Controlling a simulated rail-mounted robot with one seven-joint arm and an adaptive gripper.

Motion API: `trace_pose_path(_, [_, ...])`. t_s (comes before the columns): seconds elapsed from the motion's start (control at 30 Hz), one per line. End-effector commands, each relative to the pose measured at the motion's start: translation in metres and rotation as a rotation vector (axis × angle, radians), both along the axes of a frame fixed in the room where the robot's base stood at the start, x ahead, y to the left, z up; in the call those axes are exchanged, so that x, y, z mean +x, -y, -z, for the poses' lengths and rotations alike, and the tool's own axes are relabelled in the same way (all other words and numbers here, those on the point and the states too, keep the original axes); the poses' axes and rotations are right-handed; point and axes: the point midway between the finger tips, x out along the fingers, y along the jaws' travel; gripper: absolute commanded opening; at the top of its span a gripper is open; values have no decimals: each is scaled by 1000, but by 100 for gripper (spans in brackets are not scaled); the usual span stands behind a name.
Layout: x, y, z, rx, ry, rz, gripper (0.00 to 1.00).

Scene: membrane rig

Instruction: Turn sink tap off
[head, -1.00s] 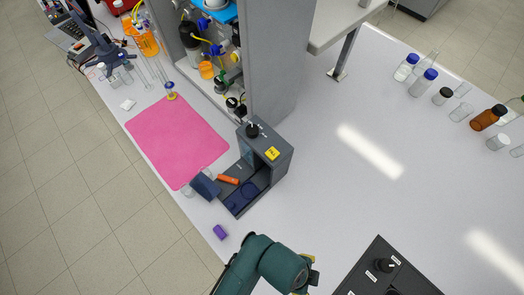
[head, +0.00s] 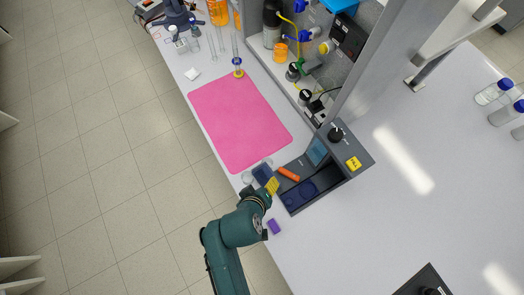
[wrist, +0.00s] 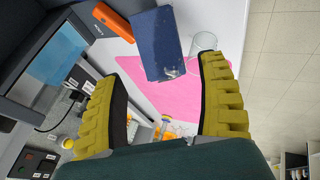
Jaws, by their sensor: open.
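My gripper (head: 271,186) has yellow ribbed fingers and is open. It is over the bench's front edge, beside a dark blue block (head: 263,173). In the wrist view the gripper (wrist: 162,72) has its fingers apart, and the blue block (wrist: 158,40) shows beyond and between their tips. I cannot tell whether they touch it. No sink or tap is clearly recognisable. A dark grey unit (head: 351,147) with a black knob (head: 335,134) on top and a low tray stands to the right of the gripper.
An orange object (head: 288,174) and a purple block (head: 274,226) are near the gripper. A clear beaker (wrist: 203,42) stands by the blue block. A pink mat (head: 238,125) lies behind. The rig panel (head: 345,75) rises at the back. The bench at right is mostly clear.

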Motion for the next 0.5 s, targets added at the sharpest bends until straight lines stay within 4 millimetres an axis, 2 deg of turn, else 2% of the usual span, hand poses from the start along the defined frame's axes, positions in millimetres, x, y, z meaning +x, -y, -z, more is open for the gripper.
trace_pose_path(0.1, [15,5,26,-1,-2,5,74])
trace_pose_path(0.2, [25,7,42,0,-1,4,74])
trace_pose_path(0.37, [34,9,54,0,-1,4,74])
trace_pose_path(0.5, [48,12,73,0,0,5,74])
